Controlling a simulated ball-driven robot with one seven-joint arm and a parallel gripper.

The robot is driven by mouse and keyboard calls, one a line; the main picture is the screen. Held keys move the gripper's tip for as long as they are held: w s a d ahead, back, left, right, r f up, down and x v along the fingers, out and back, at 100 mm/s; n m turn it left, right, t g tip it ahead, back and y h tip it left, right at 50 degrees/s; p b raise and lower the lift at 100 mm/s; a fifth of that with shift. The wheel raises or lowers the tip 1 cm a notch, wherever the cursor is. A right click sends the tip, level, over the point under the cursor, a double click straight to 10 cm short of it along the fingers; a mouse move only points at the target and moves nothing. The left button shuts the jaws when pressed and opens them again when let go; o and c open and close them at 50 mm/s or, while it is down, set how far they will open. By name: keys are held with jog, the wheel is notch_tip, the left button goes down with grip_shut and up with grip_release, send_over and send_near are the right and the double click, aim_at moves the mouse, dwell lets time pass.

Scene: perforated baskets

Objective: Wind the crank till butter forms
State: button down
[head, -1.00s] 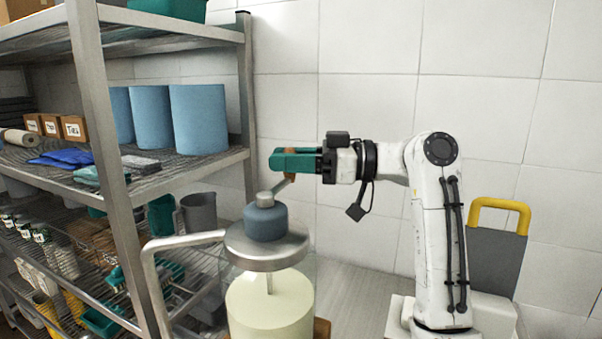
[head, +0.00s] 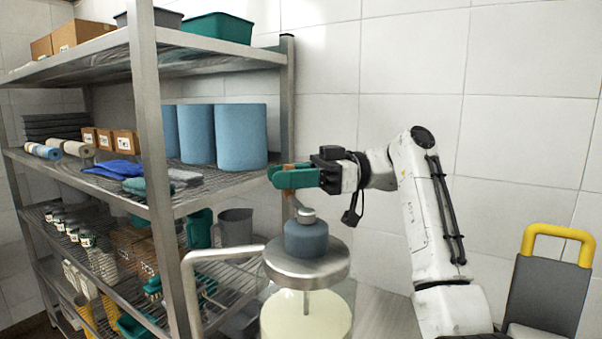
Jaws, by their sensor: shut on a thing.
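The butter churn has a steel lid (head: 305,267) with a blue-grey gear housing (head: 306,239) on top. A crank arm rises from the housing's metal cap (head: 306,215) to an upright brown knob (head: 288,168). My gripper (head: 290,177), with teal fingers, is shut on the crank knob, which sits at the left of the housing. A shaft runs down from the lid into the clear jar. Pale cream-coloured contents (head: 306,316) fill the lower jar. Their texture is too unclear to tell whether butter has formed. The lower part of the jar is out of frame.
A metal shelf rack (head: 165,200) stands close on the left, holding blue rolls (head: 241,137), boxes and baskets. A bent steel handle (head: 200,285) projects left of the lid, near the rack post. A grey trolley with a yellow handle (head: 557,233) is at right.

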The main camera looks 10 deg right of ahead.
jog(key=shift+s+a+f+n+g+h+p, duration=0.1)
jog(key=shift+a+f+n+g+h+p, duration=0.1)
jog(key=shift+a+n+g, duration=0.45)
jog(key=shift+s+a+f+n+g+h+p, duration=0.2)
jog(key=shift+n+g, duration=0.15)
jog(key=shift+g, duration=0.6)
jog(key=shift+s+a+f+n+g+h+p, duration=0.1)
jog(key=shift+a+f+n+g+h, duration=0.1)
jog(key=shift+a+n+g, duration=0.45)
jog(key=shift+d+g, duration=0.3)
jog(key=shift+g, duration=0.05)
jog(key=c, duration=1.2)
grip_release()
jog(key=shift+c, duration=0.2)
jog(key=shift+o, duration=1.4)
jog(key=shift+w+r, duration=0.1)
jog(key=shift+r, duration=0.1)
jog(key=shift+r, duration=0.1)
